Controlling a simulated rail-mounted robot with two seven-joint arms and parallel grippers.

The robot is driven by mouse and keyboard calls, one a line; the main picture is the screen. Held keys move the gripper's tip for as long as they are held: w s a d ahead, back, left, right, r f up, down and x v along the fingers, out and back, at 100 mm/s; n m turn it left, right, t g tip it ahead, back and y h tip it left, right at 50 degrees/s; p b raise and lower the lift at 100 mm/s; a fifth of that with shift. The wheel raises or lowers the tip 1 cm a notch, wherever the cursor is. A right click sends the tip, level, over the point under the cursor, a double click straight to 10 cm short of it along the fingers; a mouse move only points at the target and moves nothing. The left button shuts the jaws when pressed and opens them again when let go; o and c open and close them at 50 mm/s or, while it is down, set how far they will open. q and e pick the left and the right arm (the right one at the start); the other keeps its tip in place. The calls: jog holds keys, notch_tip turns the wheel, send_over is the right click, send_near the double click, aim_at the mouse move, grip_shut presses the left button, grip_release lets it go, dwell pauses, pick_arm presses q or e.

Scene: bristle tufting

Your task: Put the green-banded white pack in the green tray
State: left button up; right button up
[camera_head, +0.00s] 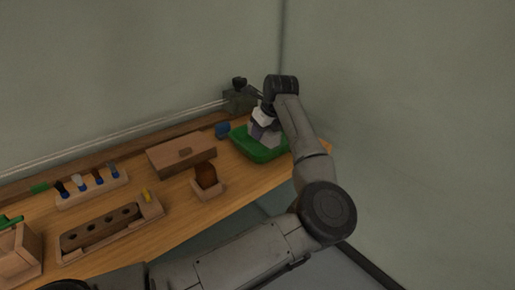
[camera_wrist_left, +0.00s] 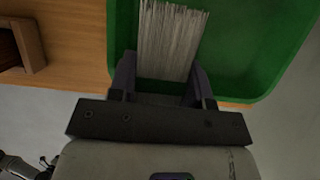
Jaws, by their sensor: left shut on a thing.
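The green tray (camera_head: 246,146) sits at the far right end of the wooden bench. My left gripper (camera_head: 262,128) is over the tray, pointing down. In the left wrist view, the left gripper (camera_wrist_left: 163,78) is shut on a pack of white bristles (camera_wrist_left: 168,42), with one finger on each side. The green floor of the tray (camera_wrist_left: 255,45) shows behind and beside the pack. I cannot tell whether the pack touches the tray floor. My right gripper is not in view.
Left of the tray stand a brown block in a wooden holder (camera_head: 207,180) and a wooden box (camera_head: 181,155). A dark device (camera_head: 240,100) is behind the tray. A rack of brushes (camera_head: 91,186) and a holed block (camera_head: 100,228) lie farther left.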

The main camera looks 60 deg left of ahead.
pick_arm(q)
jog(key=b, duration=0.2)
send_over(254, 148)
jog(key=d, duration=0.1)
notch_tip(254, 148, down, 3)
jog(key=shift+w+d+r, duration=0.1)
jog(key=shift+w+d, duration=0.05)
notch_tip(254, 148, down, 4)
jog(key=b, duration=0.2)
jog(key=shift+b, duration=0.35)
jog(key=o, duration=1)
jog(key=shift+f, duration=0.2)
jog(key=shift+c, duration=0.2)
jog(key=shift+r, duration=0.15)
